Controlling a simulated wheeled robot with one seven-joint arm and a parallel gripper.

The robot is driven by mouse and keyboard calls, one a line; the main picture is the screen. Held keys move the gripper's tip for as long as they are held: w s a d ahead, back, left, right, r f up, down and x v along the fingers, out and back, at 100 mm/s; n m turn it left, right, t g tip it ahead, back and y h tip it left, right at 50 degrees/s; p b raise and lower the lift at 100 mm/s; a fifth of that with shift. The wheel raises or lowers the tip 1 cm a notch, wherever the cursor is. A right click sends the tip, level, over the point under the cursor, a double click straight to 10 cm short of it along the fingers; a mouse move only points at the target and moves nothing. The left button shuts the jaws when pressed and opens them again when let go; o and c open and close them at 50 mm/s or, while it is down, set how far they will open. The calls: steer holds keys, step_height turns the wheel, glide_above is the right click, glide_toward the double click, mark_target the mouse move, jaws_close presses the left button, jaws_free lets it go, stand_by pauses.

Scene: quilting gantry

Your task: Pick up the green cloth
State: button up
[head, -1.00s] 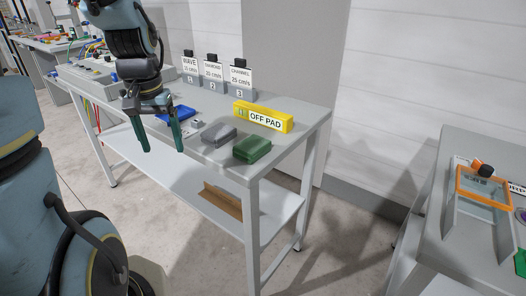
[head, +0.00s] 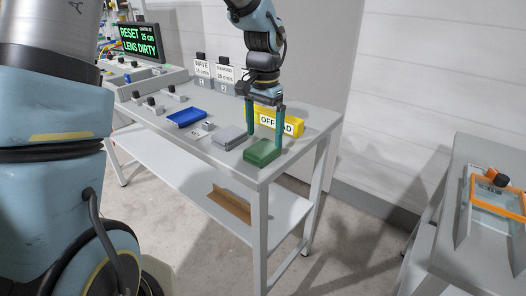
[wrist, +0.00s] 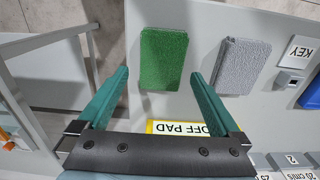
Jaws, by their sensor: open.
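The green cloth (head: 262,153) is a folded pad lying flat near the front right corner of the grey table (head: 218,168). It also shows in the wrist view (wrist: 163,59), beyond my fingertips and roughly between their lines. My gripper (head: 264,138) is open, with its two green fingers pointing down above and just behind the cloth. In the wrist view my gripper (wrist: 158,74) has nothing between its fingers, and the cloth looks apart from them.
A grey folded cloth (head: 230,138) lies just left of the green one. A yellow OFF PAD block (head: 290,126) stands behind. A blue item (head: 186,118), a small KEY block (wrist: 295,55) and numbered signs (head: 224,78) are further left. An orange-framed tray (head: 498,190) is on another table at right.

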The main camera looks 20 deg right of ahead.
mark_target(263, 147)
steer(key=shift+w+a+f+p, duration=0.15)
steer(key=shift+f+p, duration=0.35)
steer(key=shift+f, duration=1.7)
steer(key=c, duration=1.1)
